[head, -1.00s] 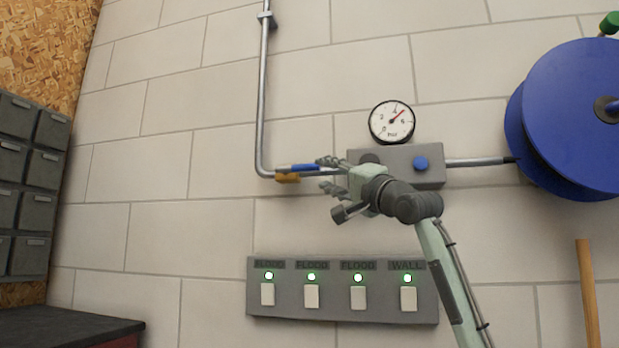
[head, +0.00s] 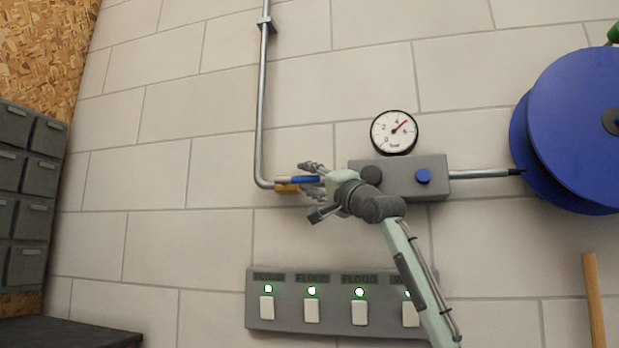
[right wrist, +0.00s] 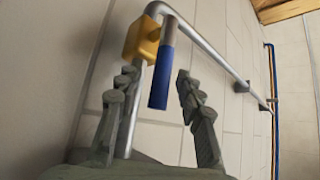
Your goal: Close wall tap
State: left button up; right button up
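The wall tap has a yellow body (head: 287,188) on the metal pipe, just right of the pipe's elbow. Its blue lever (head: 303,180) points right, roughly along the pipe. My right gripper (head: 304,177) is at the lever, with its fingers spread and pointing left. The right wrist view shows the yellow body (right wrist: 141,38) beyond the fingertips and the blue lever (right wrist: 162,76) between the open fingers of the gripper (right wrist: 156,82). The pipe also runs between the fingers, near the left one. I see no clear grip on the lever. My left gripper is not in view.
A grey block (head: 428,165) with a blue knob sits right of my gripper, below a pressure gauge (head: 394,132). A switch panel (head: 289,322) with green lights is below. A blue hose reel (head: 570,130) is at right and grey drawers (head: 30,205) at left.

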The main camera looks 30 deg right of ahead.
grip_shut()
jog(key=shift+f, duration=0.15)
dwell(0.4)
